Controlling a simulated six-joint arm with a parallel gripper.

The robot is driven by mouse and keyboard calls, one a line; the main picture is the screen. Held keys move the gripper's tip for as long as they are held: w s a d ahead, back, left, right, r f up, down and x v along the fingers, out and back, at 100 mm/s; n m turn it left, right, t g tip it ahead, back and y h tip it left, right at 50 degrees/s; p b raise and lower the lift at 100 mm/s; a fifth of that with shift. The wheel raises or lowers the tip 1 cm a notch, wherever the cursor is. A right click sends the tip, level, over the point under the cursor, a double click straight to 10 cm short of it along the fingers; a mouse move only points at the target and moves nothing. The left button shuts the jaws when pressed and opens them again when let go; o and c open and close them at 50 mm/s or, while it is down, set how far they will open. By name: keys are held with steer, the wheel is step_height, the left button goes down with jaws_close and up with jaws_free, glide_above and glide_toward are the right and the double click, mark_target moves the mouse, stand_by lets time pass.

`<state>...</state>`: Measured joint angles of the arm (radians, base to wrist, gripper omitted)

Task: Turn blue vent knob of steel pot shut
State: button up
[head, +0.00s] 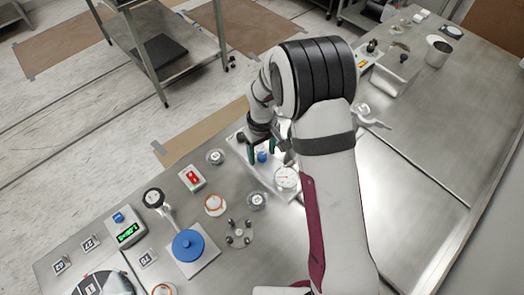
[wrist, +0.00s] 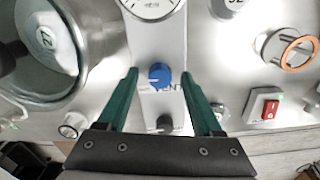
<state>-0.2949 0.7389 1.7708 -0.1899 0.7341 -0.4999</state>
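The blue vent knob (wrist: 160,75) sits on a pale panel (wrist: 165,45) beside the lettering "VENT", which is partly covered by a finger. A white mark on the knob points roughly left in the wrist view. In the head view the blue knob (head: 262,157) shows just below my gripper (head: 263,152). My gripper also shows in the wrist view (wrist: 160,78), with its teal fingers open, one on each side of the knob. I cannot tell whether they touch it. A round steel pot (wrist: 78,50) with a clear top stands left of the panel. My arm hides most of it in the head view.
A dial gauge (head: 287,178) and a dark knob (wrist: 164,124) share the panel. A red switch box (head: 192,177), a copper-ringed part (head: 214,204) and a blue-topped fixture (head: 188,245) stand left. The steel bench at right (head: 425,185) is largely clear.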

mark_target(262, 155)
step_height(262, 155, up, 16)
stand_by(0.5)
steer(key=shift+f, duration=0.1)
steer(key=s+d+r+m+y, duration=0.1)
steer(key=s+d+r+m, duration=0.2)
steer(key=s, duration=0.4)
steer(key=s+d+r+m, duration=0.3)
steer(key=s+d+m, duration=0.1)
steer(key=s, duration=0.3)
steer(key=s+d+f+m, duration=0.1)
steer(key=s+m, duration=0.4)
steer(key=s, duration=0.7)
steer(key=shift+s+d+f+m+y, duration=0.3)
steer(key=shift+s+f+y, duration=0.1)
steer(key=shift+f, duration=0.5)
steer(key=shift+c, duration=0.2)
